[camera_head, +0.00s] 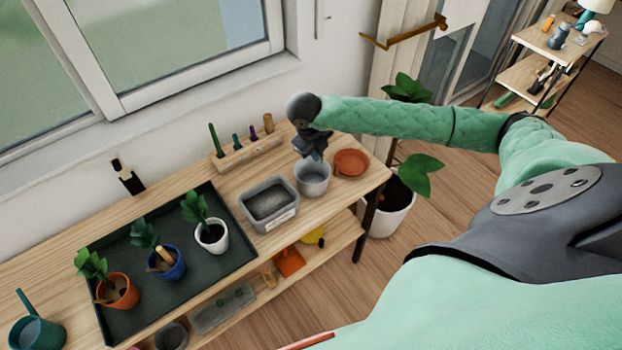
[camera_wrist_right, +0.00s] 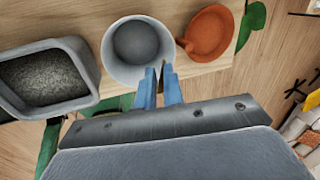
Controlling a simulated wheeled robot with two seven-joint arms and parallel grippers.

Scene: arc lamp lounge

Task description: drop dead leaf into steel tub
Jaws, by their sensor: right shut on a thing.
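My right gripper (camera_head: 313,156) hangs just above the steel tub (camera_head: 313,180), a round grey container on the bench top. In the right wrist view the fingertips (camera_wrist_right: 164,78) are at the near rim of the tub (camera_wrist_right: 138,48). The fingers are close together, with a thin brownish sliver, apparently the dead leaf (camera_wrist_right: 166,68), between them; most of it is hidden. The tub's visible interior looks empty. My left gripper is not in view.
A grey bin of dark soil (camera_head: 268,203) stands left of the tub, and a terracotta saucer (camera_head: 351,162) stands right. A dark tray (camera_head: 235,262) holds three potted plants. A tool rack (camera_head: 247,153) is behind. A white-potted plant (camera_head: 388,215) stands beyond the bench's right end.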

